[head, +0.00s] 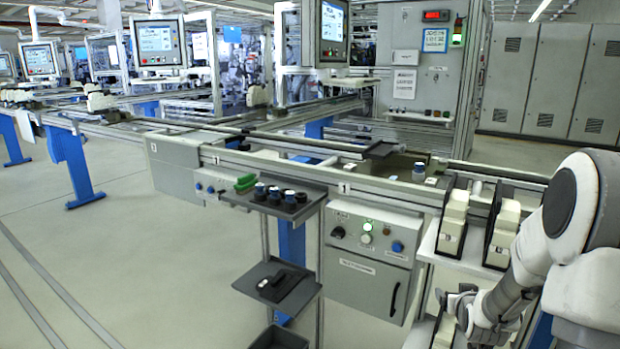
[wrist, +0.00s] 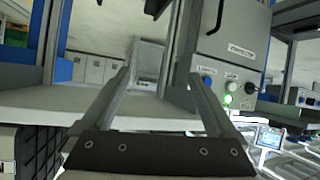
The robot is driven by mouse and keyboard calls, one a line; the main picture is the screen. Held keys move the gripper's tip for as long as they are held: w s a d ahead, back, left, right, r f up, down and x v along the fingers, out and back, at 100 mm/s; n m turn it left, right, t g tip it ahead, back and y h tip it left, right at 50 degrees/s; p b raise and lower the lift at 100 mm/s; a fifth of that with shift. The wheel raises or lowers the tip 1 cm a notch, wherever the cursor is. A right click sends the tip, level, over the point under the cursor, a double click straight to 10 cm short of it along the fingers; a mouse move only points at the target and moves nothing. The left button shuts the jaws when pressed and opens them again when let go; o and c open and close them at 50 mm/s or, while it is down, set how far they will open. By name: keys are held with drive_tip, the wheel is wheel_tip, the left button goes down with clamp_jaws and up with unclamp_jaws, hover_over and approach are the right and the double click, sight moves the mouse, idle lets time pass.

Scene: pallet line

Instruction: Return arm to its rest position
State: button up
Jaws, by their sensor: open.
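My arm (head: 560,255), white with dark joint covers, reaches in from the right edge in the head view and bends down to the lower right. My gripper shows in the wrist view (wrist: 158,70). Its two grey fingers rise from a dark bolted mount and stand apart, with nothing held between them. In the head view its fingers cannot be made out clearly at the bottom right, beside the white shelf (head: 462,258).
White-and-black units (head: 452,222) stand on the shelf close left of my arm. A grey control box (head: 368,255) with a lit green button hangs under the conveyor rail. The floor at left (head: 110,270) is open.

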drive_tip(key=s+a+r+n+g+y, duration=0.1)
drive_tip(key=s+a+r+g+y, duration=0.15)
drive_tip(key=s+a+r, duration=1.05)
drive_tip(key=s+a+r+g, duration=0.1)
drive_tip(key=s+a, duration=0.1)
drive_tip(key=s, duration=0.4)
drive_tip(key=s+a+n+g, duration=0.1)
drive_tip(key=s+a, duration=0.2)
drive_tip(key=s, duration=0.2)
drive_tip(key=s+a+r+g, duration=0.1)
drive_tip(key=s+a, duration=0.1)
drive_tip(key=s, duration=0.4)
wheel_tip(320, 180, up, 22)
drive_tip(key=y+p, duration=0.1)
drive_tip(key=p, duration=2)
drive_tip(key=shift+s+a+p, duration=0.15)
drive_tip(key=shift+s+p, duration=0.15)
drive_tip(key=shift+s, duration=0.05)
